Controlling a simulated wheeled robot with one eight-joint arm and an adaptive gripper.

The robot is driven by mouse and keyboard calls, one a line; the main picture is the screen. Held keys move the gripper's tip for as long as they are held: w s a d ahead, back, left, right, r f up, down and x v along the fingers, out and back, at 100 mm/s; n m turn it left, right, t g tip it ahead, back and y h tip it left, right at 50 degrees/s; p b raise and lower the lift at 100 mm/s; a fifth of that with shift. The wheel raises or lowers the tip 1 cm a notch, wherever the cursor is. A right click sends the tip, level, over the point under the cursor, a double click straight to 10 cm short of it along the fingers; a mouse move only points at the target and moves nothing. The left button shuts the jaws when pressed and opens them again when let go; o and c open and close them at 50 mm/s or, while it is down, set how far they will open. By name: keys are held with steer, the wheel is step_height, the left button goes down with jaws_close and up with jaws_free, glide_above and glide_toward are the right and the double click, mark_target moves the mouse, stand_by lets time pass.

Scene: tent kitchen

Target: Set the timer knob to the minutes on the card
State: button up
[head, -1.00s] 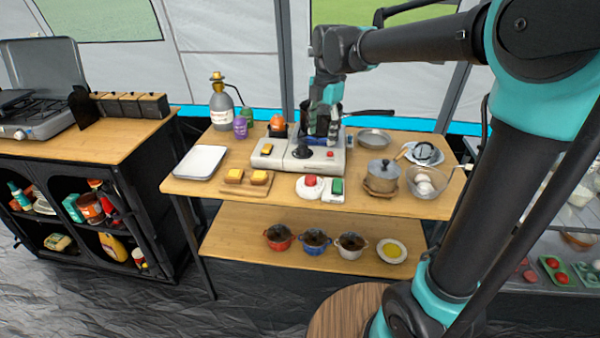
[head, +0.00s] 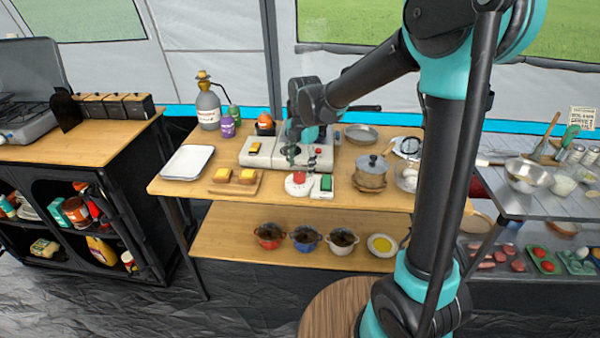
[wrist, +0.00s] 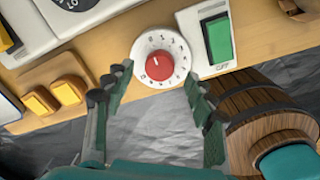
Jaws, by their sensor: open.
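The timer is a white round dial (head: 297,186) with a red knob (head: 299,178) at the wooden table's front edge. In the wrist view the red knob (wrist: 159,67) sits at the middle of the white dial (wrist: 143,48), ringed by small marks too blurred to read surely. My gripper (head: 292,158) is above and behind the timer in the head view. In the wrist view my gripper (wrist: 155,90) is open and empty, its fingers apart on either side of the dial's near part. A small card (head: 582,118) stands at the far right; its print is too small to read surely.
A green switch (wrist: 218,38) on a white plate marked OFF is right beside the timer. A lidded pot (head: 371,172) stands further right, a board with yellow-topped blocks (head: 235,181) to the left. The white stove (head: 258,156) is behind.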

mark_target(300, 174)
steer(key=shift+f, duration=1.55)
steer(key=c, duration=1.1)
